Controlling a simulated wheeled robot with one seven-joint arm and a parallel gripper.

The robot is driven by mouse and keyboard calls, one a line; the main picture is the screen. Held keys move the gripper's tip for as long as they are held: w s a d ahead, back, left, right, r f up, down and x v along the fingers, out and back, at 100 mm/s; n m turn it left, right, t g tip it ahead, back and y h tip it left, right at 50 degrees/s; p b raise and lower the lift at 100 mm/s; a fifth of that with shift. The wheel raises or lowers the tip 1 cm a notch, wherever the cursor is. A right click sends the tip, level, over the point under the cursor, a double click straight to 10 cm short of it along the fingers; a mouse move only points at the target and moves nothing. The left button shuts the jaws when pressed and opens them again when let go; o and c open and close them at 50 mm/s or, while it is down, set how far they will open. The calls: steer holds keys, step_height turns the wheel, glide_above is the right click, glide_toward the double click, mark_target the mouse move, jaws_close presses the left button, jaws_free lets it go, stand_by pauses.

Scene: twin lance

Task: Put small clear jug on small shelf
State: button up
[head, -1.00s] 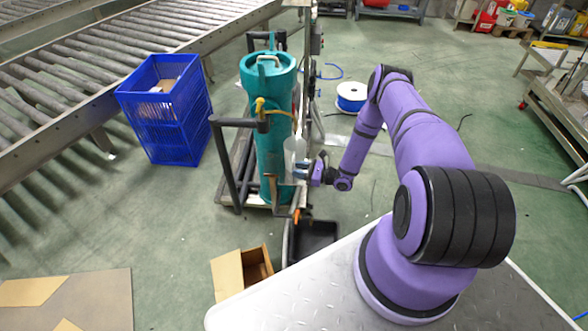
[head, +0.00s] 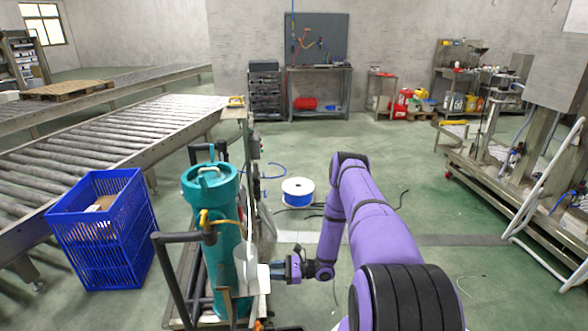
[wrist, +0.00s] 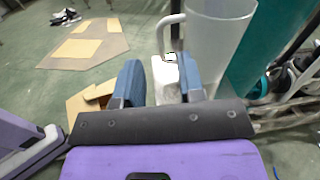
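The small clear jug (head: 246,262), a whitish translucent cylinder, is beside the teal tank (head: 215,240) in the head view.
The tank stands on a cart with a dark handle (head: 165,250). A blue crate (head: 105,235) and roller conveyor (head: 110,130) are left. A cable spool (head: 298,192) lies beyond my arm. A workbench (head: 320,72) is at the back. Open green floor (head: 400,165) lies between.

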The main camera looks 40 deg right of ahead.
steer(key=w+a+r+n+g, duration=0.1)
steer(key=a+r+n+g, duration=0.2)
steer(key=r, duration=0.7)
steer(key=w+a+r+n+g, duration=0.1)
steer(key=r+n+g, duration=0.35)
steer(key=r, duration=0.55)
steer(key=w+a+r+n+g, duration=0.1)
steer(key=a+r+n+g, duration=0.25)
steer(key=r, duration=0.75)
steer(key=s+a+r+n+g+h, duration=0.1)
steer(key=s+a+r+n+h, duration=0.25)
steer(key=r, duration=0.55)
steer(key=s+a+r+n+h, duration=0.25)
steer(key=s+r, duration=0.25)
steer(key=r, duration=0.3)
steer(key=s+r+n+t+h, duration=0.2)
steer(key=s+r, duration=0.3)
steer(key=s, duration=0.3)
steer(key=s+a+r+n+t+h, duration=0.1)
steer(key=s+r+n+t+h, duration=0.1)
steer(key=s, duration=0.6)
steer(key=s+a+r+n+t+h, duration=0.1)
steer(key=s+r+n+h, duration=0.2)
steer(key=s+r, duration=0.4)
steer(key=shift+s+a+r+n+t+h, duration=0.15)
steer(key=shift+s+r+n+t+h, duration=0.15)
steer(key=shift+s+t, duration=0.1)
steer(key=shift+o, duration=0.4)
